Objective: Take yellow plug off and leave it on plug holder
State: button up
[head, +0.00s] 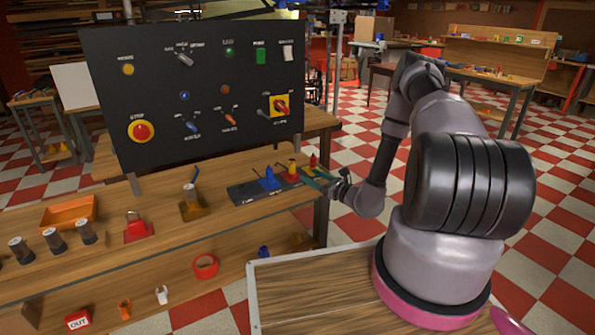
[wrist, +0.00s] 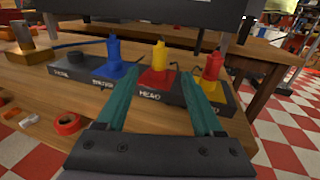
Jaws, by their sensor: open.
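A yellow plug (wrist: 160,58) stands upright on a red socket (wrist: 153,79) in a row on the bench; it also shows in the head view (head: 292,167). A blue plug (wrist: 113,58) stands to its left on a blue socket, and a red plug (wrist: 212,66) to its right on a yellow socket.
A dark control panel (head: 195,90) stands behind the row. Left along the bench are a red padlock-like piece (head: 137,230), an orange tray (head: 68,213) and several dark cylinders (head: 54,240). A red tape roll (head: 205,266) lies on the lower shelf.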

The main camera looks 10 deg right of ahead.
aim_at(292, 166)
jog(key=x, duration=1)
jog(key=shift+w+a+r, duration=0.1)
jog(key=shift+w+a, duration=0.05)
jog(key=shift+w, duration=0.05)
grip_shut()
